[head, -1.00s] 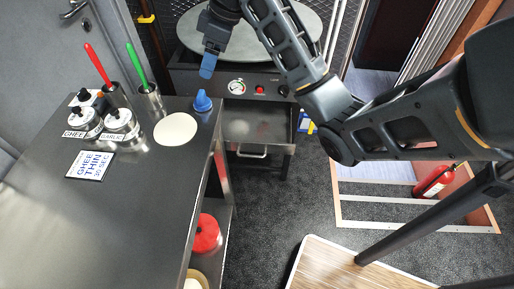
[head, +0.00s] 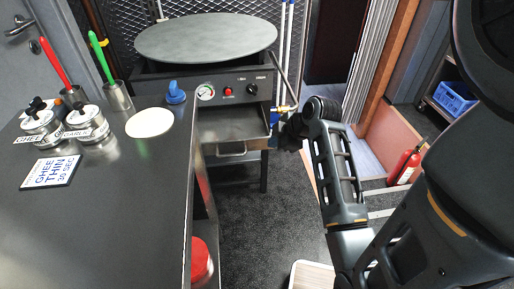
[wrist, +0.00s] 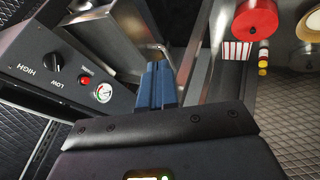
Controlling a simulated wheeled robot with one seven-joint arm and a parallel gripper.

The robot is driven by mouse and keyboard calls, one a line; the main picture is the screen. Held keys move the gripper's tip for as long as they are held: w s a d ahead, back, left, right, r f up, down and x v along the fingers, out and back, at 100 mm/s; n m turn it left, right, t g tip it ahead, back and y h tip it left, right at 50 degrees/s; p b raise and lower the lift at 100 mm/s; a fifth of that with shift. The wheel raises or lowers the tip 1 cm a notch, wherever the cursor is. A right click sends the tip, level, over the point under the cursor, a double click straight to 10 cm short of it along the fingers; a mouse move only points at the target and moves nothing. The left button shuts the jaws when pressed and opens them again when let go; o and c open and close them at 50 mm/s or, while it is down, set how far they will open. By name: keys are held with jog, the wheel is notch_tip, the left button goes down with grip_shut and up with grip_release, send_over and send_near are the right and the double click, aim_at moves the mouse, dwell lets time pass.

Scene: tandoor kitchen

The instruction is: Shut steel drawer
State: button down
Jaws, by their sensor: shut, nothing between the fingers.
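The steel drawer (head: 228,124) sits below the control panel of the griddle unit. It stands out from the unit's front, open, and its tray looks empty. Its bar handle (head: 231,151) is on the front. In the wrist view the drawer (wrist: 112,42) is a shiny steel box at upper left, beyond the fingers. My gripper (wrist: 157,68) shows there with its blue fingers together and nothing between them. The fingertips are close to the drawer in that picture; I cannot tell whether they touch.
The griddle unit (head: 150,78) has a round plate (head: 205,36) on top. A steel counter (head: 110,215) with jars and a flatbread (head: 150,122) stands at left. Dark floor (head: 250,235) is free before the drawer. A fire extinguisher (head: 404,166) stands at right.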

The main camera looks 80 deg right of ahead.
jog(key=x, duration=0.3)
jog(key=d+x, duration=0.1)
jog(key=x, duration=0.3)
jog(key=d+r+x, duration=0.1)
jog(key=x, duration=0.2)
jog(key=shift+w+f, duration=0.1)
jog(key=shift+w, duration=0.3)
jog(key=shift+w+d, duration=0.3)
jog(key=shift+d, duration=0.45)
jog(key=shift+d, duration=0.1)
jog(key=b, duration=0.9)
send_over(252, 122)
jog(key=a, duration=0.1)
jog(key=shift+s+a+f, duration=0.1)
jog(key=shift+s+f, duration=0.1)
jog(key=shift+w+d+r, duration=0.15)
jog(key=shift+w+d, duration=0.05)
jog(key=shift+d, duration=0.35)
